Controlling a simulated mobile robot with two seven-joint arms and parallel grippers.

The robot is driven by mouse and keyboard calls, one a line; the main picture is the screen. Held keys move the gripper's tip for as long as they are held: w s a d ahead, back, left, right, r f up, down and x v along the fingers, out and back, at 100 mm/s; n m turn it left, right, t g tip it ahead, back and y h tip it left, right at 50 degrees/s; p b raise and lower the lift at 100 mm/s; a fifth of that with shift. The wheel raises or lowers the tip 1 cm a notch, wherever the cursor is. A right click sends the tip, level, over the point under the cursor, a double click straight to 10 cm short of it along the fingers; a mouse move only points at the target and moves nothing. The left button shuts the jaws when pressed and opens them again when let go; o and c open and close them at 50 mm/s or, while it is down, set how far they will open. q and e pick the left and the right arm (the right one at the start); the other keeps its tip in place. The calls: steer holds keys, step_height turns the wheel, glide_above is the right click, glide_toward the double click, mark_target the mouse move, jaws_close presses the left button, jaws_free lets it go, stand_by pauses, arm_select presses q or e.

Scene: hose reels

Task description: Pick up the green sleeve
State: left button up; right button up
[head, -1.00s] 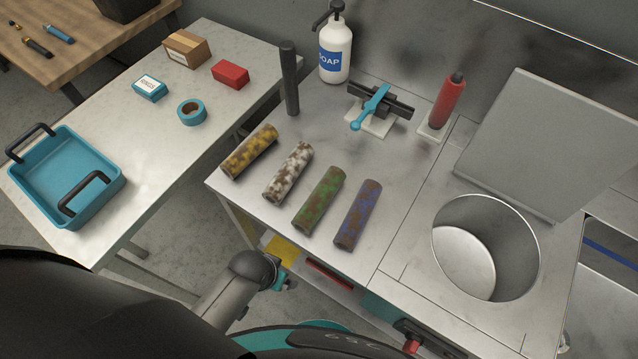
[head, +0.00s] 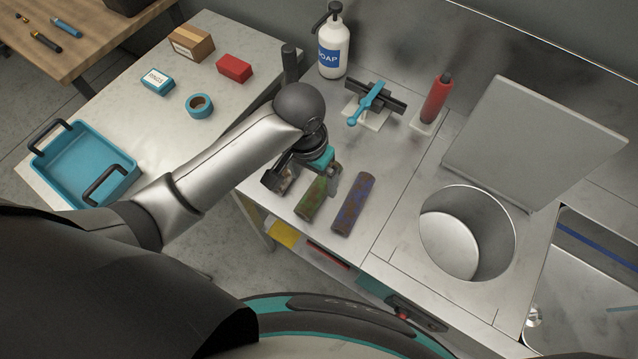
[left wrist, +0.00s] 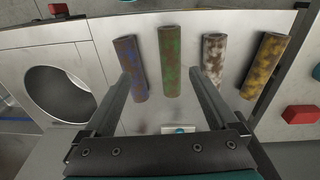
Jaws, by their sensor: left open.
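The green sleeve (head: 314,197), mottled with brown, lies on the metal counter. It shows whole in the left wrist view (left wrist: 170,62). My left gripper (head: 304,184) is above it, open and empty, and hides its far end in the head view. In the left wrist view the sleeve lies beyond and between the two fingers (left wrist: 160,80), apart from both. The blue-purple sleeve (head: 353,204) lies beside it, close to one finger. The white sleeve (left wrist: 214,60) and yellow sleeve (left wrist: 265,64) lie on the other side, largely hidden by my arm in the head view. My right gripper is out of view.
A dark upright post (head: 290,64), a soap bottle (head: 333,50), a blue-handled tool (head: 366,103) and a red cylinder (head: 436,99) stand behind the sleeves. A round basin (head: 467,232) opens to the right. A blue tray (head: 82,168) sits on the left table.

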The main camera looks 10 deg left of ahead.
arm_select(q)
steer(key=a+r, duration=0.1)
steer(key=r, duration=0.1)
steer(key=b, duration=0.1)
glide_toward(309, 199)
steer(key=shift+y, duration=0.4)
steer(key=f, duration=0.4)
steer(key=d+f, duration=0.1)
steer(key=f, duration=0.1)
steer(key=shift+w, duration=0.15)
steer(key=shift+f+b, duration=0.65)
steer(key=shift+f, duration=1.85)
steer(key=shift+c, duration=0.3)
steer(key=shift+a, duration=0.1)
jaws_close()
steer(key=shift+r, duration=0.15)
